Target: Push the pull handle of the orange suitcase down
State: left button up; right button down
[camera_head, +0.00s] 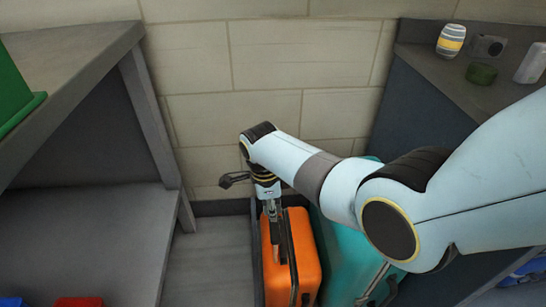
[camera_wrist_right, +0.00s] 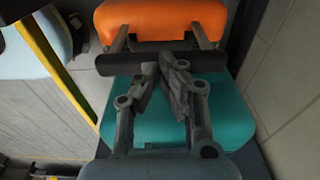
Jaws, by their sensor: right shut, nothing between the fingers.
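The orange suitcase (camera_head: 308,262) stands upright on the floor, below my right arm. Its pull handle is up: in the right wrist view the dark crossbar (camera_wrist_right: 215,59) rests on two rods above the orange top (camera_wrist_right: 150,18). My right gripper (camera_head: 275,220) points down over the suitcase. In the wrist view its fingers (camera_wrist_right: 164,68) are shut and empty, with the tips at the middle of the crossbar. I cannot tell whether they touch it. My left gripper is not in view.
A teal suitcase (camera_head: 340,245) stands close beside the orange one, partly hidden by my arm. A grey shelf (camera_head: 85,220) is at the left. A dark counter (camera_head: 440,75) with small items is at the right. A tiled wall is behind.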

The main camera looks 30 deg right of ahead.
notch_tip(320, 180, down, 9)
jog(key=b, duration=0.5)
jog(key=shift+r+b, duration=0.2)
jog(key=shift+b, duration=0.15)
jog(key=shift+r, duration=0.25)
jog(key=shift+w+a+r, duration=0.25)
jog(key=shift+w+a, duration=0.1)
jog(key=shift+a, duration=0.35)
jog(key=shift+w+a+r, duration=0.25)
jog(key=shift+w+a, duration=0.05)
jog(key=shift+a, duration=0.35)
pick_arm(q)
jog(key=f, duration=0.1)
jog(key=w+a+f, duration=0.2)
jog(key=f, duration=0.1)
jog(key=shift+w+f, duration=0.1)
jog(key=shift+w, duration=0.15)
pick_arm(e)
jog(key=shift+r, duration=0.1)
notch_tip(320, 180, up, 12)
jog(key=a, duration=0.1)
jog(key=shift+w, duration=0.25)
